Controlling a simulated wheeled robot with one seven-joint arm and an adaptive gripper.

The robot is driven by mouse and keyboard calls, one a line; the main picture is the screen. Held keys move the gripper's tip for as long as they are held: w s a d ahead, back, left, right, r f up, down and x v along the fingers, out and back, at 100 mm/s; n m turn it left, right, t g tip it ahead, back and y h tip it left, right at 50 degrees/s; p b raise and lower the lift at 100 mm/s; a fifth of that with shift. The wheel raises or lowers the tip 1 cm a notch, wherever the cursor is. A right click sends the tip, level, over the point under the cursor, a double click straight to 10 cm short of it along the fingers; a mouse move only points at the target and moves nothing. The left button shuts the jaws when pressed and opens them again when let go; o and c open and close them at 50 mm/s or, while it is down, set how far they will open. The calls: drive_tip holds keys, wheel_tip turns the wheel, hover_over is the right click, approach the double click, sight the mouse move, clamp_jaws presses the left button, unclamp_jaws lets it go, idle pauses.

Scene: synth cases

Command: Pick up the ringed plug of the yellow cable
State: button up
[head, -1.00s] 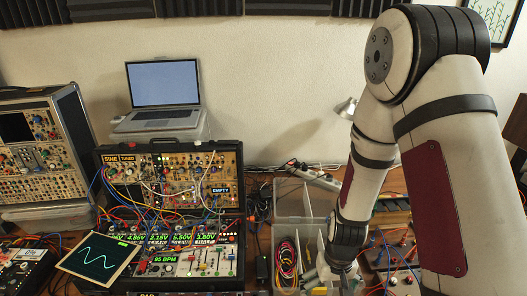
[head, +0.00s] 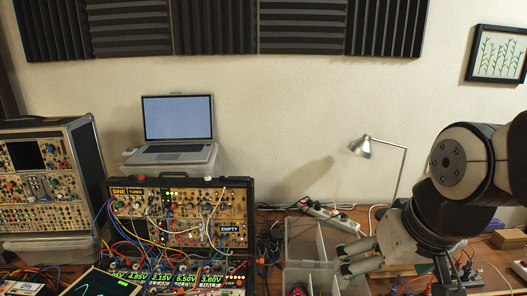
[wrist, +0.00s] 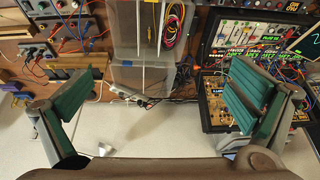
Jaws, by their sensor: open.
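My gripper (head: 346,258) is at the right of the head view, its fingers pointing left above the clear divided bin (head: 300,250). In the wrist view my gripper (wrist: 168,85) is wide open and empty, with green-padded fingers far apart. A coil of yellow and red-pink cables (wrist: 173,28) lies in a bin compartment at the top of the wrist view. Thin patch cables, some yellowish, hang across the synth case (head: 180,225). I cannot make out a ringed plug on any yellow cable; the lower case is cut off in the head view.
A laptop (head: 178,122) stands on a clear box behind the case. A desk lamp (head: 362,148) stands behind the bin. A power strip (head: 330,215) with cables lies behind the bin. Another synth case (head: 45,165) stands at the left. Smaller modules lie at the right.

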drive_tip(key=s+r+t, duration=0.1)
drive_tip(key=s+r, duration=0.3)
drive_tip(key=s, duration=0.1)
drive_tip(key=shift+d, duration=0.35)
drive_tip(key=shift+s, duration=0.3)
drive_tip(key=c, duration=0.4)
drive_tip(key=shift+w+f, duration=0.15)
drive_tip(key=shift+c, duration=1.2)
drive_tip(key=w+a+f+m+g+y+b, duration=0.1)
drive_tip(key=w+f+m, duration=0.3)
drive_tip(key=w+f, duration=0.3)
drive_tip(key=w+a+f+m+g, duration=0.1)
drive_tip(key=w+f+m, duration=0.3)
drive_tip(key=f, duration=0.6)
drive_tip(key=f+m+g, duration=0.1)
drive_tip(key=f+m, duration=0.2)
drive_tip(key=f, duration=0.6)
drive_tip(key=s+d+f+m+g, duration=0.1)
drive_tip(key=f+m, duration=0.2)
drive_tip(key=f, duration=0.7)
drive_tip(key=s+d+f+m+g, duration=0.1)
drive_tip(key=f+m, duration=0.3)
drive_tip(key=f, duration=0.6)
drive_tip(key=shift+s+d, duration=0.2)
drive_tip(key=shift+s, duration=0.05)
drive_tip(key=shift+f+p, duration=0.4)
drive_tip(key=shift+f, duration=2.7)
